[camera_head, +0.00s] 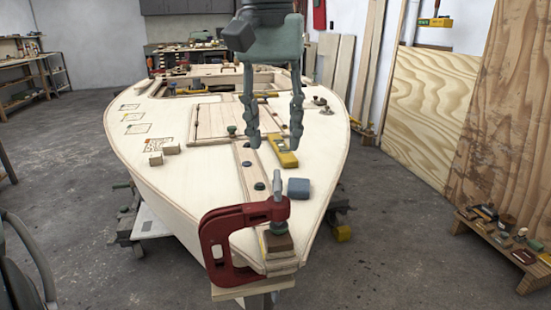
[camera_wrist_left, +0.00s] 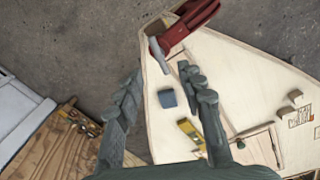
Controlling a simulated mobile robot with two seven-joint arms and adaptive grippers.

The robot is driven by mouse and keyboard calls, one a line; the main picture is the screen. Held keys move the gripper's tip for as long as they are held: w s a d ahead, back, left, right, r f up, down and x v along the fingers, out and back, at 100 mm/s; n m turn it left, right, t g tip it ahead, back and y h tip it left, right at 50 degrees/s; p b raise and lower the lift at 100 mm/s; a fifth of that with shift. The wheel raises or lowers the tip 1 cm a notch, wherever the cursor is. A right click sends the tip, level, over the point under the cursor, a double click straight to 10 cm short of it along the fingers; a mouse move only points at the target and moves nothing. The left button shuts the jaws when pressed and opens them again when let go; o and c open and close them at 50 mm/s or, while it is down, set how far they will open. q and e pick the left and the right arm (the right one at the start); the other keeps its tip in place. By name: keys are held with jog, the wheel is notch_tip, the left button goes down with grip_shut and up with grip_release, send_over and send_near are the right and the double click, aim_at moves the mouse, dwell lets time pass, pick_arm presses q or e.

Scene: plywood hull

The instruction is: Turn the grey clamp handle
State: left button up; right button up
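A red C-clamp (camera_head: 218,235) is fixed at the near tip of the pale plywood hull (camera_head: 190,190). Its grey handle (camera_head: 278,188) stands upright above a wooden block (camera_head: 279,243) on the hull. In the left wrist view the red clamp (camera_wrist_left: 186,28) and its grey handle (camera_wrist_left: 159,54) lie at the top, beyond my fingertips. My left gripper (camera_head: 273,142) is open and empty, fingers pointing down over the deck, farther back than the clamp. Its spread fingers also show in the left wrist view (camera_wrist_left: 161,80). My right gripper is in neither view.
A blue-grey block (camera_head: 298,187) and a yellow tool (camera_head: 283,151) lie on the deck between my left gripper and the clamp. Small wooden blocks (camera_head: 172,148) sit at left. A low wooden bench (camera_head: 500,245) with tools stands at right. Bare floor surrounds the hull tip.

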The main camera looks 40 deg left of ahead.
pick_arm(q)
notch_tip(320, 180, up, 5)
jog(key=shift+s+f, duration=0.1)
jog(key=shift+s, duration=0.05)
dwell(1.0)
